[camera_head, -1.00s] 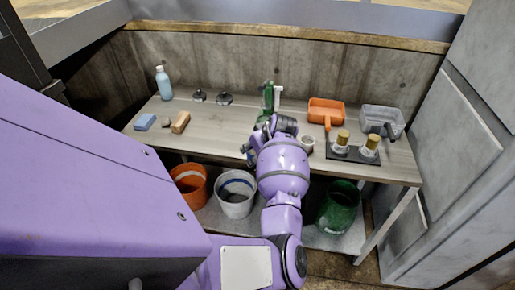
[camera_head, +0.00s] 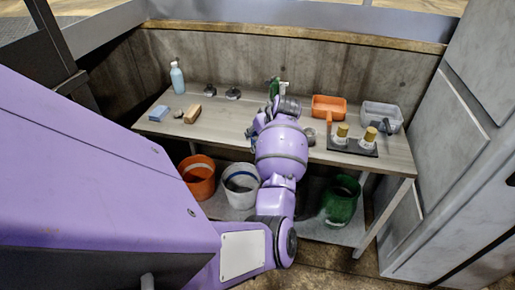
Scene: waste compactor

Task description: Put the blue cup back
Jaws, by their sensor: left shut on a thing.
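No blue cup can be made out in the head view. My left gripper (camera_head: 254,122) is over the middle of the table, mostly hidden behind my own wrist. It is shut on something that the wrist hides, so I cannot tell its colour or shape. A small grey round container (camera_head: 309,135) stands on the table just right of the wrist. My right gripper is not in view.
On the table (camera_head: 225,120) are a blue bottle (camera_head: 177,78), blue sponge (camera_head: 159,113), brush (camera_head: 193,114), green spray bottle (camera_head: 274,87), orange scoop (camera_head: 328,106), grey bin (camera_head: 382,114) and two gold-topped jars (camera_head: 341,133). Orange (camera_head: 198,178), white (camera_head: 240,187) and green (camera_head: 341,203) buckets stand below.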

